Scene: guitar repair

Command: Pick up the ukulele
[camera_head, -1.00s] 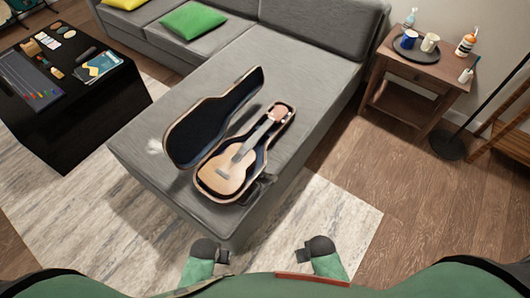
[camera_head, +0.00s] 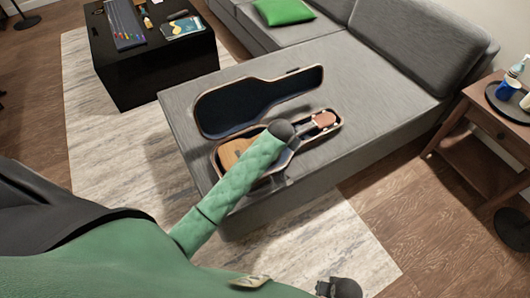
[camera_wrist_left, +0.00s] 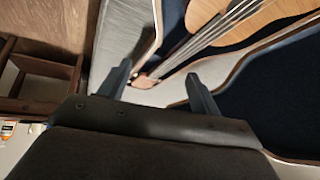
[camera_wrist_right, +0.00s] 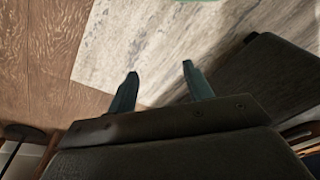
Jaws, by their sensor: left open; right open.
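The ukulele (camera_head: 235,152) lies in its open case (camera_head: 216,174) on the grey sofa. Its headstock (camera_head: 324,119) is at the right end of the case. My left arm covers part of the body and neck. My left gripper (camera_head: 300,132) is over the neck. In the left wrist view the open fingers (camera_wrist_left: 162,88) are apart, with the headstock end of the ukulele (camera_wrist_left: 146,81) showing between them and the strings running up right. Contact cannot be told. My right gripper (camera_wrist_right: 158,92) is open and empty over the rug; it shows at the head view's bottom edge (camera_head: 340,288).
The case lid (camera_head: 255,103) stands open behind the ukulele. A black table (camera_head: 155,70) with small items is at the back left. A wooden side table (camera_head: 475,125) is at the right. The rug (camera_head: 125,150) and wood floor (camera_head: 425,215) in front are clear.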

